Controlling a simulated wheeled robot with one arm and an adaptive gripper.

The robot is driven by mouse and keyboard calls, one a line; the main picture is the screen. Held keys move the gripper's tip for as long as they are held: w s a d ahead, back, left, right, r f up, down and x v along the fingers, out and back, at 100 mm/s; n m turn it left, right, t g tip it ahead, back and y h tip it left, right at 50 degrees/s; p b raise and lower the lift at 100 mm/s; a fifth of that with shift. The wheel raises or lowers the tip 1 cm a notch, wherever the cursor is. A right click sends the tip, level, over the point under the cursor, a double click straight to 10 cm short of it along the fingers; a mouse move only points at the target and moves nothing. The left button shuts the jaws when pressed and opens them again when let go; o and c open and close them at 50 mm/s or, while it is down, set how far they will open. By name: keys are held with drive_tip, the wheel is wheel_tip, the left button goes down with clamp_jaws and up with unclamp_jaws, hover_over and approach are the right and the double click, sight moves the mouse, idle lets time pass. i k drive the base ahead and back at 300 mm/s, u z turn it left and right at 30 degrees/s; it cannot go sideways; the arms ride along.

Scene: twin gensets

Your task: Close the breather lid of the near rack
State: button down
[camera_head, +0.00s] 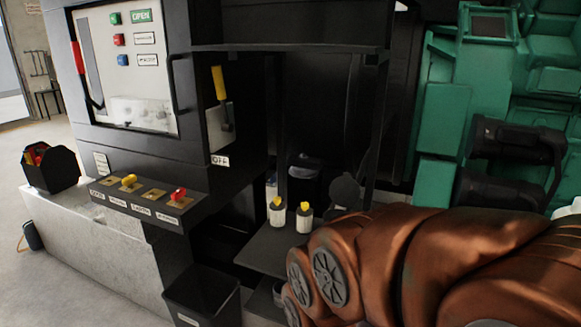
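A black open-frame rack (289,48) stands in the middle of the head camera view, beside the control cabinet. A dark round disc (345,190) stands up at the rack's right side, above a low shelf. It may be the breather lid, but it is too dark to be sure or to tell its hinge. My copper-brown arm fills the lower right and hides the rack's lower right part. My gripper is not in view.
Two pale bottles with yellow tops (277,212) (304,217) stand on the dark shelf (268,246). A cabinet (130,75) with a switch ledge (148,203) is left. A black bin (202,296) stands in front. Green machinery (437,125) is right.

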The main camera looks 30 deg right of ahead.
sight(344, 191)
drive_tip(key=u, duration=0.55)
drive_tip(key=k, duration=0.6)
drive_tip(key=u, duration=0.5)
drive_tip(key=i, duration=1.05)
drive_tip(key=z, duration=1)
drive_tip(key=i, duration=1.35)
drive_tip(key=z, duration=1.05)
